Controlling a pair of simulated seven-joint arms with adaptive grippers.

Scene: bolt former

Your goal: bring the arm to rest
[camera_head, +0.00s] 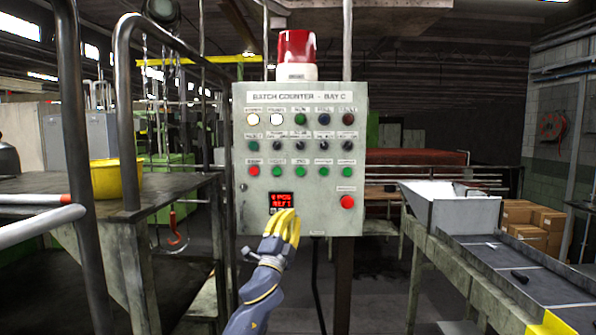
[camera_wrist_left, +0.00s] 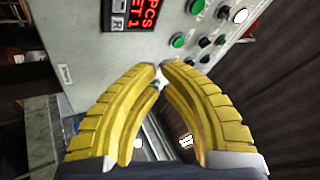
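My left gripper (camera_head: 288,220) is raised in front of the lower part of the grey control panel (camera_head: 310,205), just below its red-lit display (camera_head: 281,199). In the left wrist view its yellow ribbed fingers (camera_wrist_left: 160,68) curve in and their tips meet, with nothing clearly held. The panel face (camera_wrist_left: 75,50) lies beyond the fingertips there; I cannot tell whether they touch it. The display (camera_wrist_left: 130,14) shows at the top.
The panel carries rows of coloured buttons, a red button (camera_head: 347,202) at lower right and a red beacon (camera_head: 297,48) on top. A conveyor (camera_head: 520,262) with a white hopper (camera_head: 465,208) stands right. A metal platform with a yellow bucket (camera_head: 113,178) and railings stands left.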

